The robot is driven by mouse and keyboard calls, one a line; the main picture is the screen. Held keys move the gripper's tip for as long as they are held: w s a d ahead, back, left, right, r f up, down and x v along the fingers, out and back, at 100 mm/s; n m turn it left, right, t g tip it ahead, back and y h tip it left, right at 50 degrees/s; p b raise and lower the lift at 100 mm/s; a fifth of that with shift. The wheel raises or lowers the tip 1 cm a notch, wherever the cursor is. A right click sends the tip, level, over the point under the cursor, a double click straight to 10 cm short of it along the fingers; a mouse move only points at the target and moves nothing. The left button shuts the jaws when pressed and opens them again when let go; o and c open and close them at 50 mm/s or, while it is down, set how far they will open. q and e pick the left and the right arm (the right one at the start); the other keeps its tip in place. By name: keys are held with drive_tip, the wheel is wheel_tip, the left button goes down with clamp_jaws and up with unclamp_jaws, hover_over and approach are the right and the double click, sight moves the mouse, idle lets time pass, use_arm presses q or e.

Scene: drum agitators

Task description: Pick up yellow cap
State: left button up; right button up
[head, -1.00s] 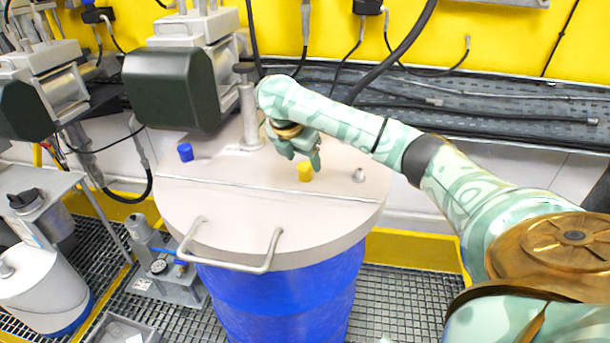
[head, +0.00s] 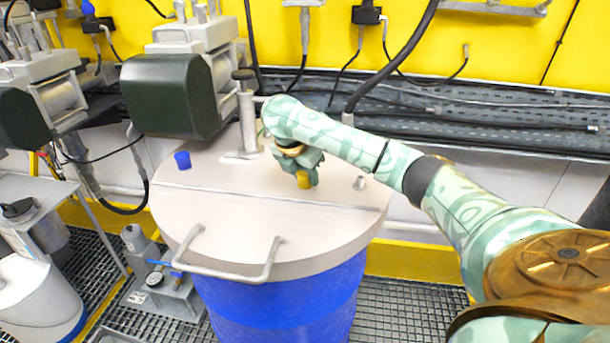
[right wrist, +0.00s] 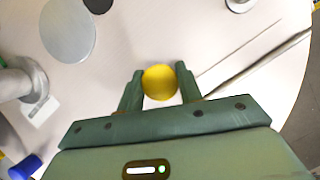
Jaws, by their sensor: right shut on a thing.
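The yellow cap (head: 304,181) is on the right part of the drum's beige lid (head: 230,215). My right gripper (head: 305,176) reaches down over it. In the right wrist view the cap (right wrist: 160,82) sits between the two green fingers of the right gripper (right wrist: 159,88), which are shut on its sides. Whether the cap still touches the lid is hard to tell. My left gripper does not show.
A blue cap (head: 183,160) stands on the lid's left side. A metal post (head: 247,118) and a dark motor housing (head: 170,95) are behind. A small metal fitting (head: 360,183) is right of the gripper. A bent handle (head: 235,272) crosses the lid's front edge.

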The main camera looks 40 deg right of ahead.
wheel_tip(320, 180, up, 3)
drive_tip(key=shift+f+p, duration=0.1)
drive_tip(key=shift+p, duration=0.7)
drive_tip(key=s+a+r+p, duration=0.2)
drive_tip(key=a+r+p, duration=0.2)
drive_tip(key=a+r, duration=0.1)
drive_tip(key=s+a+r+p, duration=0.2)
drive_tip(key=a+r+p, duration=0.3)
drive_tip(key=a, duration=0.3)
drive_tip(key=shift+s+a, duration=0.15)
drive_tip(key=shift+s, duration=0.15)
